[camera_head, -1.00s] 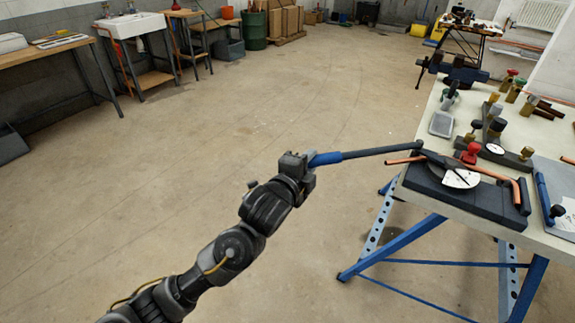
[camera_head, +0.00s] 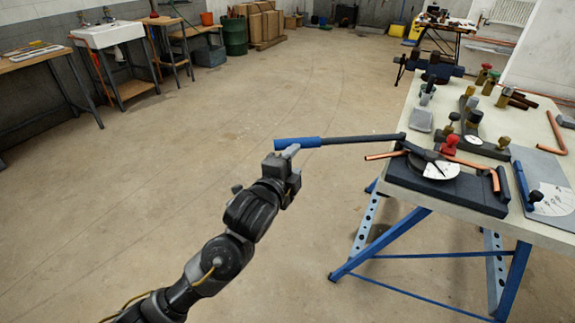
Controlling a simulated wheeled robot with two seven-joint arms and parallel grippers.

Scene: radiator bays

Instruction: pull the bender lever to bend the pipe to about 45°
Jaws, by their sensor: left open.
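The bender (camera_head: 447,188) is a dark block with a white dial (camera_head: 434,168) on the left part of the workbench. Its lever (camera_head: 355,139) reaches left past the bench edge and ends in a blue grip (camera_head: 298,142). A copper pipe (camera_head: 470,163) runs through the bender. Its left end sticks out under the lever and its right end turns down; I cannot read the exact bend angle. My left gripper (camera_head: 291,153) is open just below the blue grip, its fingertips close to it; I cannot tell whether they touch. My right gripper is not in view.
The workbench (camera_head: 465,208) has a blue trestle frame below. Behind the bender stand a red-topped tool (camera_head: 449,146), several fittings and a dark vise (camera_head: 435,70). A second dial plate (camera_head: 550,190) lies to the right. The floor left of the bench is clear.

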